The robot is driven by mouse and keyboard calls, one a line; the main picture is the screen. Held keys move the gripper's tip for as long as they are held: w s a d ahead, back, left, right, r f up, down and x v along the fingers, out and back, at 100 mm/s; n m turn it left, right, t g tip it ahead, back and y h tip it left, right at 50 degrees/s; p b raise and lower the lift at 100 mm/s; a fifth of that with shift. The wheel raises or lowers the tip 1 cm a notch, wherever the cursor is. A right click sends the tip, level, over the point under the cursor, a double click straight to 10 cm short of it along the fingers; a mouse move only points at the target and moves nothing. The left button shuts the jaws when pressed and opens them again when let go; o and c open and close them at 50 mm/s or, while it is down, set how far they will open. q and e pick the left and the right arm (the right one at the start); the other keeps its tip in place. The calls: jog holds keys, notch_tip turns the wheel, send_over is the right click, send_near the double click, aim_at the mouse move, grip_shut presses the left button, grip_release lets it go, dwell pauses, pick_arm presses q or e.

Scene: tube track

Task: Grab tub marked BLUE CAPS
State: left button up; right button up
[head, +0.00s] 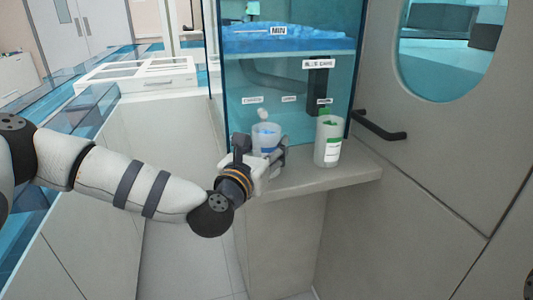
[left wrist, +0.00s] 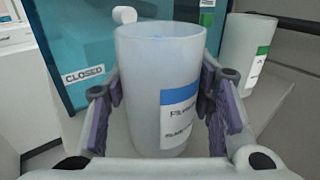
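My left gripper (head: 262,160) has one finger on each side of this tub. In the left wrist view, the purple finger pads appear slightly apart from its wall, so the gripper looks open around it. A second tub with a green label (head: 328,142) stands to the right. My right gripper is not in view.
The grey ledge (head: 345,175) fronts a teal glass cabinet (head: 290,85) holding a blue mass. A small sign on it appears to read BLUE CAPS (head: 318,63). A dark handle (head: 380,126) juts from the wall at right. A CLOSED sign (left wrist: 83,74) is behind the tub.

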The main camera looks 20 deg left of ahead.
pick_arm(q)
jog(key=shift+c, duration=1.2)
